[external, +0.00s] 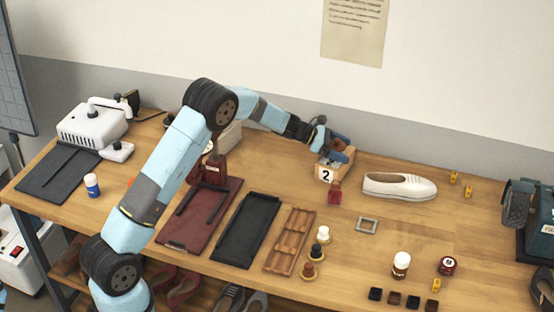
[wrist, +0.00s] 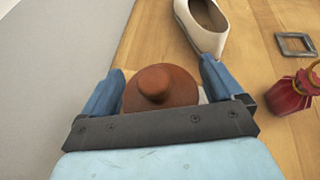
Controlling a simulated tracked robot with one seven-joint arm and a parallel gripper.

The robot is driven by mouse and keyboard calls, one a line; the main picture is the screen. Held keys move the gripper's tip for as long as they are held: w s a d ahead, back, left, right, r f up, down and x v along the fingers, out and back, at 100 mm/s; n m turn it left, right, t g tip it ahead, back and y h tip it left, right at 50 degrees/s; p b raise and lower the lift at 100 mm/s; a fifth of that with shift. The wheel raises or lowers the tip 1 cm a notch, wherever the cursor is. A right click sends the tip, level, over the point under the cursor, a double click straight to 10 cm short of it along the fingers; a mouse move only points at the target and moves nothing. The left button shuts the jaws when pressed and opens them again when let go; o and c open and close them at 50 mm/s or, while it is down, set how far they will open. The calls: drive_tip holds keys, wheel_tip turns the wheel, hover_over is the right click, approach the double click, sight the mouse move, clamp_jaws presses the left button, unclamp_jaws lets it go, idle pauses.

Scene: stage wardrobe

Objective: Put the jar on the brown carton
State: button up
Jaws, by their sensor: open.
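The jar (wrist: 158,86), brown and round with a knob on top, sits between my fingers in the wrist view. In the external view my fingers mostly hide it. The brown carton (external: 322,172), a tan box with a white label marked 2, is directly below my gripper. The jar appears to stand on the carton's top, though I cannot see the contact. My gripper (external: 331,156) is open, with one blue finger on each side of the jar, as the wrist view (wrist: 161,70) shows.
A red bottle (external: 334,193) stands close in front of the carton. A white shoe (external: 400,187) lies to its right, and a grey square frame (external: 366,226) lies nearer. Trays and small bottles fill the front. The wall is close behind.

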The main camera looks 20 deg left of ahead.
drive_tip(key=shift+r, duration=0.1)
drive_tip(key=v, duration=1.1)
drive_tip(key=s+a+r+m+y, duration=0.3)
drive_tip(key=s+a+r+m, duration=0.4)
drive_tip(key=s+r, duration=0.45)
drive_tip(key=s+a+r+m+y, duration=0.2)
drive_tip(key=s+a, duration=0.3)
drive_tip(key=s, duration=0.3)
drive_tip(key=s+a+r+m+y, duration=0.2)
drive_tip(key=s+a+r+m, duration=0.1)
drive_tip(key=s+a, duration=0.3)
drive_tip(key=s+a+r+m+y, duration=0.2)
drive_tip(key=s+a, duration=0.4)
drive_tip(key=s, duration=0.4)
drive_tip(key=shift+s+a+r+m+t, duration=0.25)
drive_tip(key=shift+r+m+t, duration=0.2)
drive_tip(key=shift+m, duration=0.15)
drive_tip(key=s+a+f+m+t+y, duration=0.2)
drive_tip(key=s+a+m+y, duration=0.2)
drive_tip(key=s+a, duration=0.5)
drive_tip(key=shift+s+m, duration=0.5)
drive_tip(key=shift+s, duration=1.7)
